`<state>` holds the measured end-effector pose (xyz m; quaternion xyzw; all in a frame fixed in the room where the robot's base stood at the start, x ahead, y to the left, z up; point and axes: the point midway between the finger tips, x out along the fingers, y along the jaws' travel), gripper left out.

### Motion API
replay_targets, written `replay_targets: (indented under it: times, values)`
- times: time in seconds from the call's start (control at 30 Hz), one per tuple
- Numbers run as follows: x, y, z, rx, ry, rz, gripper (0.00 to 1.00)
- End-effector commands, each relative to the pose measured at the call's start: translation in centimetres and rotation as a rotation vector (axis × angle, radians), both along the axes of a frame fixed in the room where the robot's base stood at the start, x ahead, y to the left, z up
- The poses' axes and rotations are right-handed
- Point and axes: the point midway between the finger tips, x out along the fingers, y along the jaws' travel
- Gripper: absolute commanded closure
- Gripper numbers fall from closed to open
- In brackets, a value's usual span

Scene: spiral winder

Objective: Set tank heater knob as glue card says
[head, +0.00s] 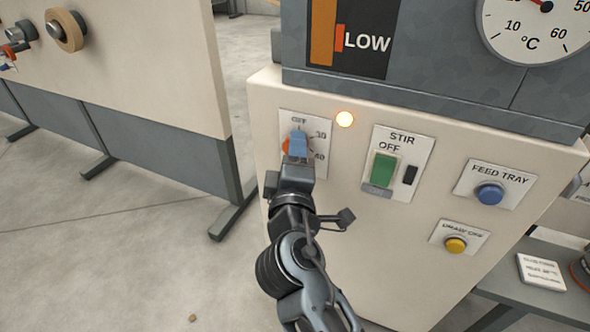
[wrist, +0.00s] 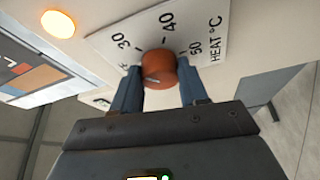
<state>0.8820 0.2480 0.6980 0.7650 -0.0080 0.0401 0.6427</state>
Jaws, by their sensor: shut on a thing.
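The orange heater knob (wrist: 158,68) sits on a white plate (wrist: 205,35) marked 30, 40, 50 and HEAT °C. A short pale mark shows on the knob, but I cannot tell which number it points to. My gripper (head: 298,146) is shut on the knob, with one blue finger on each side of it. In the head view the fingers hide most of the knob (head: 286,146). A white card (head: 541,272) with small print lies on the grey shelf at the lower right; its text is too blurred to read surely.
A lit orange lamp (head: 345,119) is right of the knob plate. The green STIR switch (head: 384,168), blue FEED TRAY button (head: 489,194) and yellow button (head: 455,245) share this panel. A °C dial (head: 540,28) is above. Open floor (head: 130,270) lies left.

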Motion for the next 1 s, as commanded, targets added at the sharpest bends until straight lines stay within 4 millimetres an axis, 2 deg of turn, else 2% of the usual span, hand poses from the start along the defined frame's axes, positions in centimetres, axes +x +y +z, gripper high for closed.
replay_targets:
  times: [0.03,0.77,0.8,1.0]
  values:
    - [0.05,-0.12,-0.61,0.015,-0.004,-0.003,0.87]
    - [0.08,-0.15,-0.21,0.071,-0.023,-0.005,0.87]
    - [0.08,-0.15,-0.21,0.071,-0.023,-0.005,0.53]
    - [0.04,-0.07,-0.14,0.071,-0.023,-0.003,0.34]
